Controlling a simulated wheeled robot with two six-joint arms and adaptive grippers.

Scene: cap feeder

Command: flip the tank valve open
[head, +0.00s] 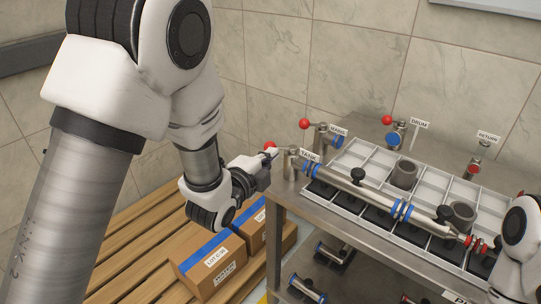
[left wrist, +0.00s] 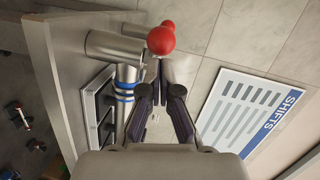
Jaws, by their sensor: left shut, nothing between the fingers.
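The tank valve (head: 291,164) is a metal body with a TANK label (head: 309,156), at the left end of the pipe on the bench. Its lever ends in a red ball (head: 270,145); a red ball (left wrist: 160,41) also shows large in the left wrist view, just beyond my fingertips. My left gripper (head: 268,160) is beside the lever, left of the valve body. In the left wrist view its fingers (left wrist: 159,76) are shut and empty. Whether they touch the lever is unclear. My right gripper is not in view.
The mains valve (head: 321,138) stands close behind, with its own red ball (head: 304,123). The drum valve (head: 396,134) and return valve (head: 475,162) stand further right. A divided tray (head: 344,155) lies on the bench. Boxes (head: 212,266) sit on a wooden pallet (head: 140,235) at left.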

